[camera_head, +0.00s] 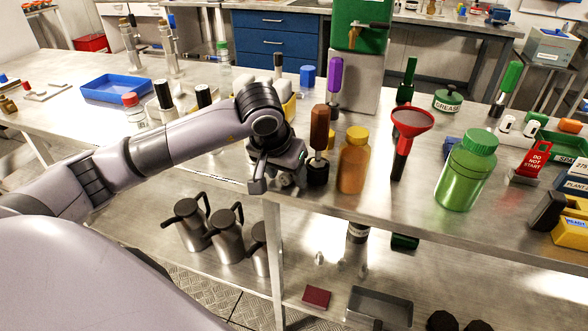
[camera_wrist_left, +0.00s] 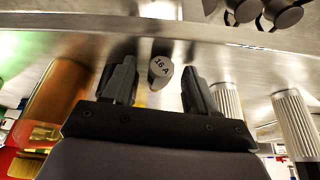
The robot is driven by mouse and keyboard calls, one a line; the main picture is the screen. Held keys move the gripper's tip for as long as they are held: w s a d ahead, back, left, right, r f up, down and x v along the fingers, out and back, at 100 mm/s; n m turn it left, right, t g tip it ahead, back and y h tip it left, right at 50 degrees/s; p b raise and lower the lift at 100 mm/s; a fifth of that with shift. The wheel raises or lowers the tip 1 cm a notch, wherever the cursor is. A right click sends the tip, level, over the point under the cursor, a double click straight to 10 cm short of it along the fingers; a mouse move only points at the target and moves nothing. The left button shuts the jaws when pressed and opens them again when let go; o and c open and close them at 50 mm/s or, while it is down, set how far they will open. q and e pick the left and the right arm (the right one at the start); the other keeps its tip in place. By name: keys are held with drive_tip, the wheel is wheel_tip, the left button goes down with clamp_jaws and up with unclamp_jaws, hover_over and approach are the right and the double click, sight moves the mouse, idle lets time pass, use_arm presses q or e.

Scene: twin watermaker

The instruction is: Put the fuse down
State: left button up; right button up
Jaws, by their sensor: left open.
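The gripper is open. In the head view my left gripper (camera_head: 277,176) is low over the front edge of the steel bench (camera_head: 325,213), left of a brown-handled tool (camera_head: 319,130). I cannot make out the fuse clearly there. My right gripper is not in view.
An orange bottle (camera_head: 354,162), a red funnel (camera_head: 411,122) and a green bottle (camera_head: 467,170) stand right of my gripper. White ribbed cylinders (camera_wrist_left: 291,122) are close to it in the wrist view. Metal jugs (camera_head: 227,235) stand on the lower shelf. A blue tray (camera_head: 116,96) is far left.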

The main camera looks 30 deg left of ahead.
use_arm(q)
clamp_jaws()
drive_tip(key=shift+r, duration=0.15)
